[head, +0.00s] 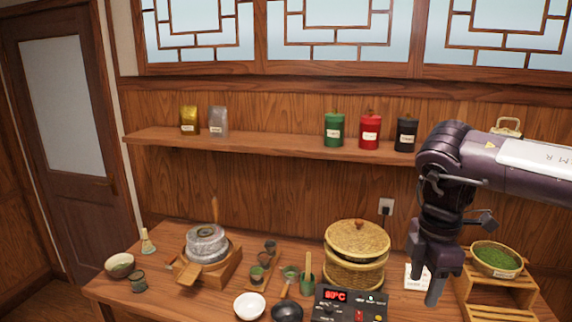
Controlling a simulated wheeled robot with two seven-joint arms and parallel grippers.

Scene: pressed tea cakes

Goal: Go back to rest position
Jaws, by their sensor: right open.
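My right arm comes in from the right edge. My right gripper (428,278) points down over the right part of the table, with its jaws open and nothing seen between them. It is to the right of the lidded woven steamer (355,262) and left of the wooden stand (497,300). It partly hides a small white labelled box (411,276) behind it. I cannot tell its exact height above the table. My left gripper is not in view.
The wooden table (165,308) holds a stone mill (207,243), a white bowl (250,306), a heater showing a red temperature (350,305) and small tools. A basket of green leaves (496,259) tops the stand. A wall shelf (270,144) carries tins and pouches.

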